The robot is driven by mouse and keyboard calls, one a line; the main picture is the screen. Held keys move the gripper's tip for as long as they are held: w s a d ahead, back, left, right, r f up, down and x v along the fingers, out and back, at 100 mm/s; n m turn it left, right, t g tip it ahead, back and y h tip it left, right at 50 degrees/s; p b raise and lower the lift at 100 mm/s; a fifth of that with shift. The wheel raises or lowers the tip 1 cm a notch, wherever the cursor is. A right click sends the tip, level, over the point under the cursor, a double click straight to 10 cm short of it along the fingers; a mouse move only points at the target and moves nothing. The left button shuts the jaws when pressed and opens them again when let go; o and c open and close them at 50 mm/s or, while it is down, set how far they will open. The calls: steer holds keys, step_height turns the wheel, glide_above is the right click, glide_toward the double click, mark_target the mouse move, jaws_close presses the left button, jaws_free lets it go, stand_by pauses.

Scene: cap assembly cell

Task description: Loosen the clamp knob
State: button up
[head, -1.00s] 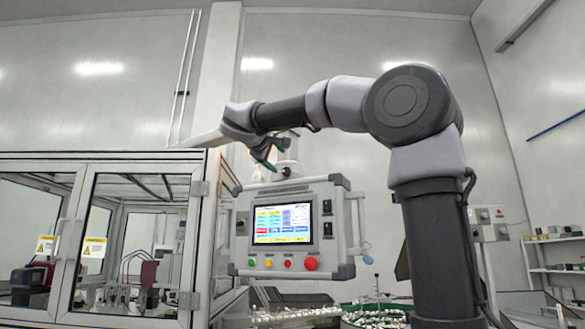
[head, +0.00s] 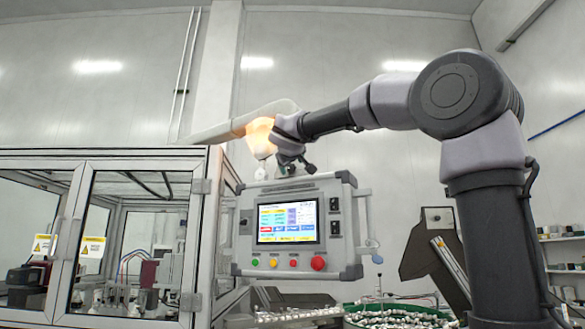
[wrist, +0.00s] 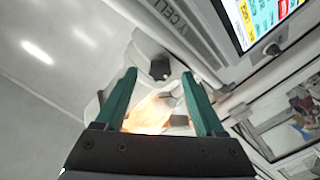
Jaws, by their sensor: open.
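The clamp knob (wrist: 159,69) is a small dark knob on the white bracket joint above the control panel. In the wrist view it shows beyond the tips of my gripper (wrist: 159,76), between the two green fingers and apart from them. The fingers are wide open and empty. In the head view my gripper (head: 297,160) points down just above the top edge of the control panel (head: 290,186), to the right of the bracket joint. I cannot pick out the knob surely in the head view.
The white support boom (head: 225,130) reaches from the left to the joint, where an orange glow (head: 262,137) shows. The panel's screen (head: 287,221) and buttons face me. A glass-doored cabinet (head: 130,154) stands at left. A green bowl of caps (head: 352,318) is below right.

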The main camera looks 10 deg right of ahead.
mark_target(292, 168)
steer(key=shift+x, duration=1)
jaws_close()
steer(key=shift+n, duration=0.3)
steer(key=n, duration=0.4)
steer(key=shift+n, duration=2.1)
